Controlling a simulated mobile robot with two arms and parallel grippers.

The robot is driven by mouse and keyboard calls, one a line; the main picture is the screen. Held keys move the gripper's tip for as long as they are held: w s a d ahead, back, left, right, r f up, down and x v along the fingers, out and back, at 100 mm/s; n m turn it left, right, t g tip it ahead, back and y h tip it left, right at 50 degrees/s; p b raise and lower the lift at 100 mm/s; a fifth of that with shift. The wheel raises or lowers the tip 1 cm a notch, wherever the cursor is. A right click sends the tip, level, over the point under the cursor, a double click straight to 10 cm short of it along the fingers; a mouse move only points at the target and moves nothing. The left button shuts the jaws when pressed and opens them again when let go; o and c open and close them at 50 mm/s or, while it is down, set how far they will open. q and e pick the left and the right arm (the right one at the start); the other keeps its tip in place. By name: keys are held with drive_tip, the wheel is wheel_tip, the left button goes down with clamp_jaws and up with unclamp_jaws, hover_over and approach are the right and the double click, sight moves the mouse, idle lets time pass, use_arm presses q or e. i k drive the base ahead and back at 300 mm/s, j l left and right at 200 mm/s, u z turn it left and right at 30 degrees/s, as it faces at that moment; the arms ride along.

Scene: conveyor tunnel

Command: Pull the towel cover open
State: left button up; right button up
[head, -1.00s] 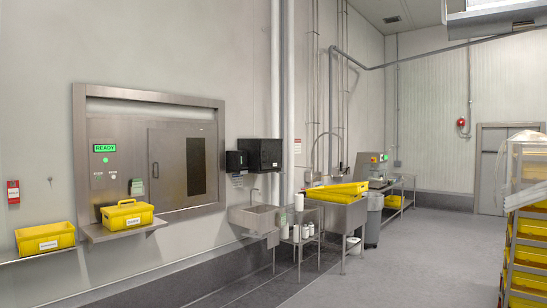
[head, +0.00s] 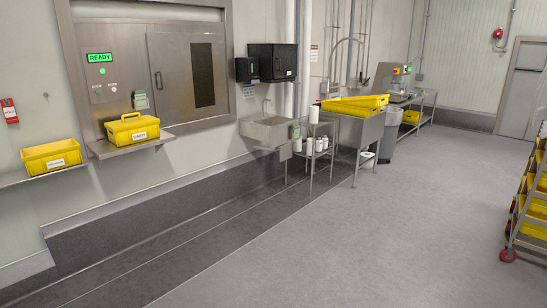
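A wide black wall dispenser (head: 273,62) hangs above and a little right of the steel sink. It looks like the towel dispenser, and its front cover looks closed. A smaller black dispenser (head: 246,69) hangs just left of it. Both are some distance away. Neither of my grippers shows in the head view.
Below the dispensers is a steel sink (head: 268,130), with a small bottle rack (head: 314,150) on its right. Yellow trays (head: 352,105) sit on a steel basin. A wheeled rack (head: 530,205) stands at the right edge. The grey floor (head: 330,240) between is clear.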

sight(285, 56)
drive_tip(key=i, duration=3)
